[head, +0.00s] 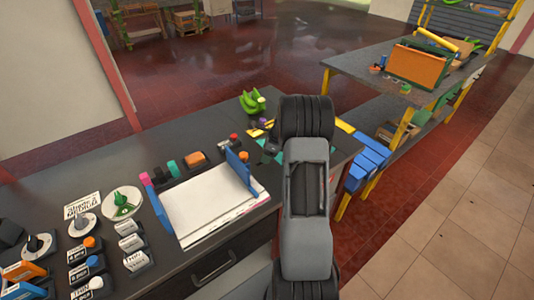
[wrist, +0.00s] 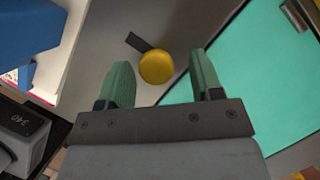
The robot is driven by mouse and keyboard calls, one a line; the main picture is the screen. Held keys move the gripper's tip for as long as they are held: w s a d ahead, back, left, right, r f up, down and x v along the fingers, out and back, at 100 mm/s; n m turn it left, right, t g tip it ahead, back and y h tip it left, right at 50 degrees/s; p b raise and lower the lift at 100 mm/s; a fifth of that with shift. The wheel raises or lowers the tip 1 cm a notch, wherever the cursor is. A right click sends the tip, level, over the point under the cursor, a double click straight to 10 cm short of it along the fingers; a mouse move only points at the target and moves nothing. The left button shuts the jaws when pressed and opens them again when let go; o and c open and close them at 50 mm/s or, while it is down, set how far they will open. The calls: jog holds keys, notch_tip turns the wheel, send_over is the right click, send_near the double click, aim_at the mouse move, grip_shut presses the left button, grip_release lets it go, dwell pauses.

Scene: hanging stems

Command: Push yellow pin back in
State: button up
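A round yellow cap, which looks like the yellow pin (wrist: 156,67), shows in the wrist view on a grey surface, close to a short dark bar (wrist: 137,42). My gripper (wrist: 160,60) is open, with its two green fingers apart and the yellow cap in the gap between their tips in the picture. I see no contact, and the distance to the cap is unclear. How far the pin stands out cannot be told from this angle. In the head view my arm hides much of this area, and small yellow pieces (head: 254,133) show to its left.
A teal panel (wrist: 262,70) lies right of the cap. In the head view, a paper tray with blue ends (head: 240,170), several switch blocks and dials fill the dark counter (head: 190,262). A shelf (head: 352,66) stands at the right, with blue boxes (head: 368,160) nearby.

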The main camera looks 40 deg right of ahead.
jog(key=v, duration=1.3)
jog(key=shift+s+r+b, duration=0.2)
jog(key=shift+r+b, duration=0.15)
